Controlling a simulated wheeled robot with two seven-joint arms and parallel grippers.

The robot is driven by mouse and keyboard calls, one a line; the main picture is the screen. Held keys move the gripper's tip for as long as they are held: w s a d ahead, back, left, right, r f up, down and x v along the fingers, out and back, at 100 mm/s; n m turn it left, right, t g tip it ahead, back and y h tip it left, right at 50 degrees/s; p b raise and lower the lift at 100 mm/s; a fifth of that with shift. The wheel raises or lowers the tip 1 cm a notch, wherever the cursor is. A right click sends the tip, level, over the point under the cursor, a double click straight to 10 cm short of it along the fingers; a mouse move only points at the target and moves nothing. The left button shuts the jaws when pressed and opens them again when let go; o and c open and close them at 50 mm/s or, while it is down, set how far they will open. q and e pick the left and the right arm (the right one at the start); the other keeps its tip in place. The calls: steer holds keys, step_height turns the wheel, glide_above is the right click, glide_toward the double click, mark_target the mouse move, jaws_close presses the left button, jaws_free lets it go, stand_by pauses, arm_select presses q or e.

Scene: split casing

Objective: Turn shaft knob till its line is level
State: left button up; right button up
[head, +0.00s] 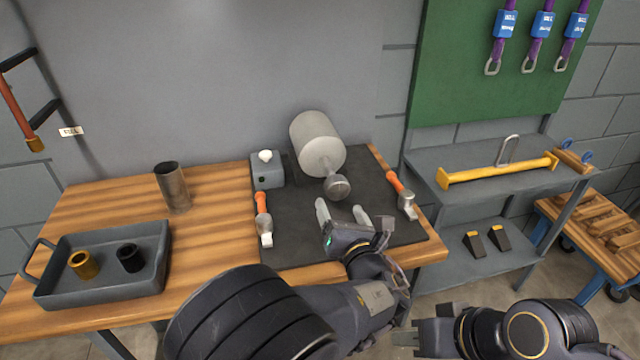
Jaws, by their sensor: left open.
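The shaft knob (337,187) is a round grey knob on the end of a shaft from the pale grey cylindrical casing (317,142), which lies on the dark mat. The knob faces toward me; its line is too small to make out. My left gripper (343,212) is open just in front of and below the knob, its two fingers apart and pointing at it, with nothing between them. It looks apart from the knob. My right gripper (405,338) is low at the bottom edge, off the table; its jaws are not clear.
A grey box with a white button (267,170) stands left of the casing. A metal cup (172,187) and a tray (60,295) with two bushings stand further left.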

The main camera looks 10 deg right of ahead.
mark_target(339, 191)
arm_select(q)
steer(key=shift+d+f+m+h, duration=0.15)
steer(key=shift+d+m+h, duration=0.15)
steer(key=shift+d+m, duration=0.3)
steer(key=shift+w+d, duration=0.1)
steer(key=shift+w, duration=0.3)
steer(key=w, duration=0.7)
steer(key=shift+s, duration=0.1)
steer(key=shift+c, duration=0.4)
